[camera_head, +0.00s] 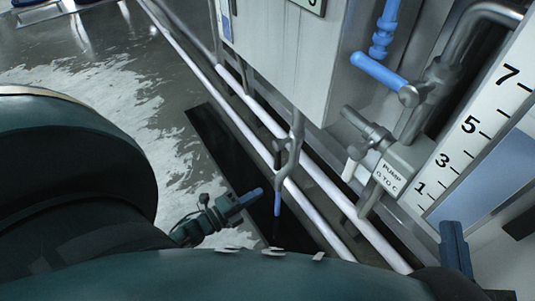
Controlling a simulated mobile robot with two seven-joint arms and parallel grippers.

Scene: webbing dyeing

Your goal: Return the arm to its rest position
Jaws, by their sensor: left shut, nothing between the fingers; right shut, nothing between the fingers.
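My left gripper (248,198) is in the lower middle of the head view, its blue fingers shut and empty. It points right, over a dark strip in the floor and left of a thin hanging rod with a blue end (278,204). The gap in depth between them is hard to tell. My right gripper (455,248) shows at the lower right as dark blue fingers, shut and empty, in front of the numbered level gauge (458,142). Much of both arms is hidden by my large dark teal links at the left and bottom.
White rails (250,138) run diagonally through the middle. The wet grey floor (125,75) is open at the upper left.

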